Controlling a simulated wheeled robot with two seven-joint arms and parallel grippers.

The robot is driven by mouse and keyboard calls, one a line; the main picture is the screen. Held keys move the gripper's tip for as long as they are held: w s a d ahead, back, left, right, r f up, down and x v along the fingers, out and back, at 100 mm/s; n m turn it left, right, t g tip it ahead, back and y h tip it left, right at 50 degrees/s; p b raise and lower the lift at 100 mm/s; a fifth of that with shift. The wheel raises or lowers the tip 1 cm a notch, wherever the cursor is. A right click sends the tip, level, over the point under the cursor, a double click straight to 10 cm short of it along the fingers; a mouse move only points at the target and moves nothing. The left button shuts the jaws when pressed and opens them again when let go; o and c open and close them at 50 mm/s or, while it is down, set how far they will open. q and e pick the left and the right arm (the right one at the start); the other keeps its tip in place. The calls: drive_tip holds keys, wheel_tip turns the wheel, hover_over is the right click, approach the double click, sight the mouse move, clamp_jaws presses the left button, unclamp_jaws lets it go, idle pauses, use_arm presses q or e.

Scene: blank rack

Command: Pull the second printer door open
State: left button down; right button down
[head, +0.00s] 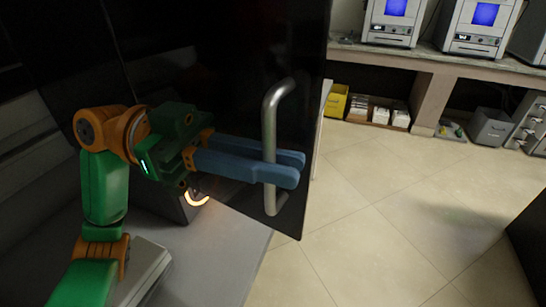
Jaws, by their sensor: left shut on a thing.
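A dark glossy printer door (220,75) fills the upper left and middle of the head view. A vertical metal bar handle (270,130) stands on the door near its right edge. My left gripper (285,168) reaches in from the left with its blue fingers level. The fingers are shut on the handle, one in front of the bar and one behind it. The door stands at an angle, with its free edge out over the floor. My right gripper is not in view.
A grey ledge (215,265) lies below the door. Tiled floor (380,210) is clear on the right. At the back, a counter (450,62) carries several machines with blue screens. A yellow bin (335,102) and boxes sit beneath it. A dark object (530,235) is at the right edge.

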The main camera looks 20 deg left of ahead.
use_arm(q)
drive_tip(key=c, duration=1.2)
unclamp_jaws()
drive_tip(key=shift+s, duration=0.1)
drive_tip(key=shift+o, duration=0.2)
drive_tip(key=shift+a, duration=0.1)
drive_tip(key=a+b, duration=0.1)
drive_tip(key=a, duration=0.6)
drive_tip(key=shift+b, duration=0.4)
